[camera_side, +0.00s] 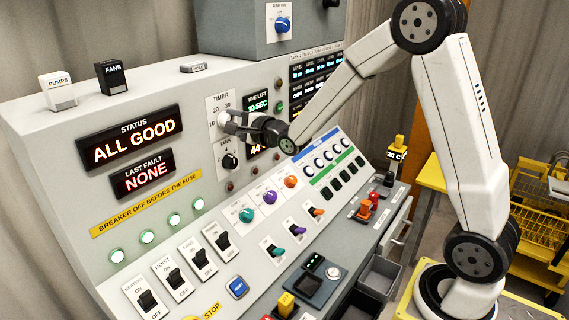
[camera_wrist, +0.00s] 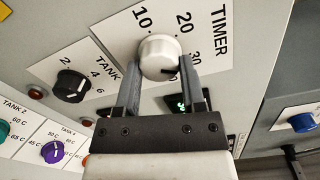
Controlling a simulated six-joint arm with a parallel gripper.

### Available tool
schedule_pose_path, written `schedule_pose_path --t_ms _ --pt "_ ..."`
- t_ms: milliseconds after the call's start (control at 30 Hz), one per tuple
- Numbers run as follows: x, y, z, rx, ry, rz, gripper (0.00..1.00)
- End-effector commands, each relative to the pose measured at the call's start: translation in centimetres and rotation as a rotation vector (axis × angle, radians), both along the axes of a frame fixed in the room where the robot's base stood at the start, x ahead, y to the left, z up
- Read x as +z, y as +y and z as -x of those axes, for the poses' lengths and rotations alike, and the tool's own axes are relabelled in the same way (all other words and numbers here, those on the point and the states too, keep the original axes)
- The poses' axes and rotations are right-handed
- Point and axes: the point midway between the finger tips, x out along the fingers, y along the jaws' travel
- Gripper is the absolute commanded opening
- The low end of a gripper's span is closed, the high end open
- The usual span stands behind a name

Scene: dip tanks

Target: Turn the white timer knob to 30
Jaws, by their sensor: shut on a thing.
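The white timer knob (camera_wrist: 158,50) sits on the white TIMER plate (camera_wrist: 222,58), which shows 10, 20 and 30. My gripper (camera_wrist: 160,72) is shut on the knob, one finger on each side. A dark mark on the knob lies at its lower right in the wrist view, on the side of the 30; its exact alignment is hard to tell. In the side view the knob (camera_side: 223,118) is partly covered by my gripper (camera_side: 232,124). The TIME LEFT display (camera_side: 257,104) beside it reads 30 SEC.
The black TANK knob (camera_wrist: 72,84) is close to the timer, below it in the side view. The status display (camera_side: 133,138) reads ALL GOOD, and last fault (camera_side: 143,174) reads NONE. Several switches and coloured knobs fill the sloping panel below. A blue knob (camera_side: 283,25) is above.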

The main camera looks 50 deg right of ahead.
Motion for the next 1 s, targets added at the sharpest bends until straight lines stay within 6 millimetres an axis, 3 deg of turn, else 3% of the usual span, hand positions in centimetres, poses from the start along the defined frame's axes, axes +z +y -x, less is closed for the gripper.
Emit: schedule_pose_path --t_ms 367,400,500,1000 --pt "-0.04 0.01 0.01 0.0 0.001 -0.006 0.0" --pt "-0.04 0.01 0.01 0.0 0.001 -0.006 0.58" --pt "-0.04 0.01 0.01 0.0 0.001 -0.006 0.87" --pt "0.0 -0.01 0.5 0.0 0.001 -0.006 0.87"
